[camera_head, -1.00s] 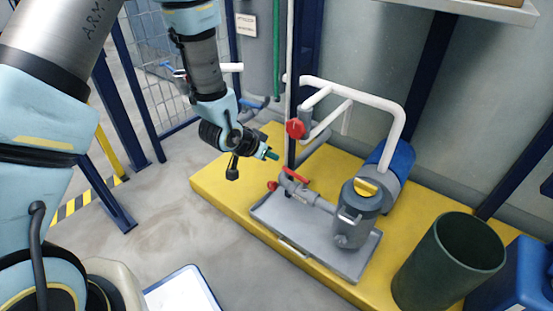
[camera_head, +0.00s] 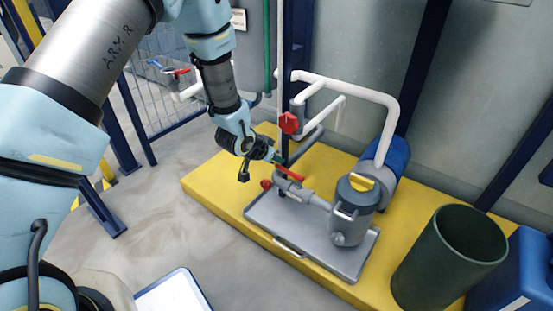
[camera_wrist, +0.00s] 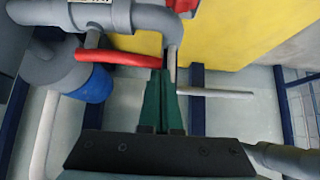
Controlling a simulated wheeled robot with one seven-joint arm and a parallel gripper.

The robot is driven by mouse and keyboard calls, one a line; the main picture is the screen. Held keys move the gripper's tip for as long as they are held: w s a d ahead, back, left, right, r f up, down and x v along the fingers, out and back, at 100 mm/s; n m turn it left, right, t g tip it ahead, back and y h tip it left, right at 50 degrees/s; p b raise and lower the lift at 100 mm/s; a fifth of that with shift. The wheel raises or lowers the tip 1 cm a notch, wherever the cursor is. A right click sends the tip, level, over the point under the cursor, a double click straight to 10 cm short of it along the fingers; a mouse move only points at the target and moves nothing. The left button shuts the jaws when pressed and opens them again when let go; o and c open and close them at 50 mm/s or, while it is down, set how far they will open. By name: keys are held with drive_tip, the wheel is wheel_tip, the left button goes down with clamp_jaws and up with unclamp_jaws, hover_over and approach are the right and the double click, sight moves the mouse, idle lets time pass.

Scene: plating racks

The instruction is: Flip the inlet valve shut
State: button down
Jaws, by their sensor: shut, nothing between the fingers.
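The inlet valve has a red lever handle (camera_head: 289,174) on a grey pipe fitting (camera_head: 293,189) ahead of the pump strainer. In the wrist view the red lever (camera_wrist: 118,57) runs from the left to a tip just at my fingertips. My gripper (camera_head: 275,159) is at the lever's far left end, its green fingers together and empty. In the wrist view the closed fingers (camera_wrist: 164,85) are beside or touching the lever's end; I cannot tell which. The grey pipe (camera_wrist: 140,15) lies beyond the lever.
A red round handwheel (camera_head: 289,123) on the white piping is close above my gripper. A dark green bin (camera_head: 448,258) stands at right.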

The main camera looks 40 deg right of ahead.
drive_tip(key=shift+s+a+n+t, duration=0.15)
drive_tip(key=shift+a+n+t, duration=0.35)
drive_tip(key=shift+n, duration=0.1)
drive_tip(key=shift+s+a+r+n+t+y+p, duration=0.1)
drive_tip(key=shift+s+a+n+t+y+p, duration=0.25)
drive_tip(key=shift+n, duration=0.2)
drive_tip(key=shift+s+a+n+t+y+p, duration=0.15)
drive_tip(key=shift+a+n+t+p, duration=0.1)
drive_tip(key=shift+a+n+t, duration=0.25)
drive_tip(key=s+a+n+t+y+p, duration=0.3)
drive_tip(key=s+n+y+p, duration=0.4)
drive_tip(key=n+p, duration=0.5)
drive_tip(key=shift+s+a+t+y+p, duration=0.3)
drive_tip(key=shift+s+a+t+p, duration=0.15)
drive_tip(key=shift+s+p, duration=0.7)
drive_tip(key=shift+d, duration=0.1)
